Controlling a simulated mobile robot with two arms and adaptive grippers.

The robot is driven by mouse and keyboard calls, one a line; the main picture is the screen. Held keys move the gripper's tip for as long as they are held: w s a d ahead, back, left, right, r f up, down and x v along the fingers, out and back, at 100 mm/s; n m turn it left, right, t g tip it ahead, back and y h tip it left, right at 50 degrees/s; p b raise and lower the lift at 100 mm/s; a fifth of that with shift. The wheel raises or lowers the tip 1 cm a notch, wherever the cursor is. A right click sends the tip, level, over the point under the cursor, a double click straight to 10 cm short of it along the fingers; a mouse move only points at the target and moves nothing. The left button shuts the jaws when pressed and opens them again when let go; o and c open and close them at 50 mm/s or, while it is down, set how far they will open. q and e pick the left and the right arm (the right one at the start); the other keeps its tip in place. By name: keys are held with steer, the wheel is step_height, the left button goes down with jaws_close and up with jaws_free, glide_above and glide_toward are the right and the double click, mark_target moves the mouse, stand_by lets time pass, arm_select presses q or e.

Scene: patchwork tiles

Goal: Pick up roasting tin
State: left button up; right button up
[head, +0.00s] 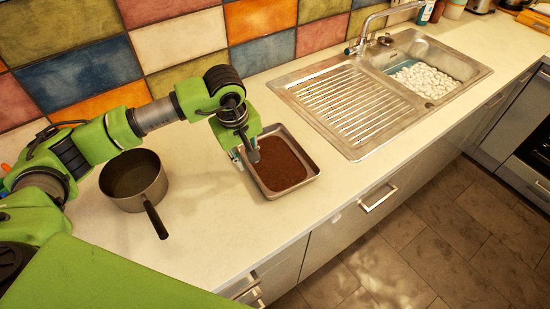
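The roasting tin (292,189) is a square metal tin with a dark brown filling or bottom. It sits flat on the pale worktop, left of the sink. My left gripper (245,159) points down at the tin's left side. One finger is outside the left wall and the other is over the inside, with a gap between them. Whether either finger touches the wall cannot be made out. Part of the left rim is hidden behind the gripper. My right gripper is not in view.
A saucepan (134,178) stands left of the tin, its dark handle pointing toward the front edge. The steel sink drainer (345,107) lies to the right, with white pebble-like things (424,79) in the basin. Bare worktop (215,215) lies between pan and tin.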

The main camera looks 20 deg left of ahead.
arm_select(q)
steer(key=shift+f+p, duration=0.3)
steer(key=shift+p, duration=0.05)
steer(key=f, duration=0.1)
steer(key=f+p, duration=0.2)
steer(key=shift+w+f, duration=0.2)
steer(key=shift+w, duration=0.1)
steer(key=shift+w+f, duration=0.15)
steer(key=shift+f, duration=0.4)
jaws_close()
steer(key=shift+r, duration=0.1)
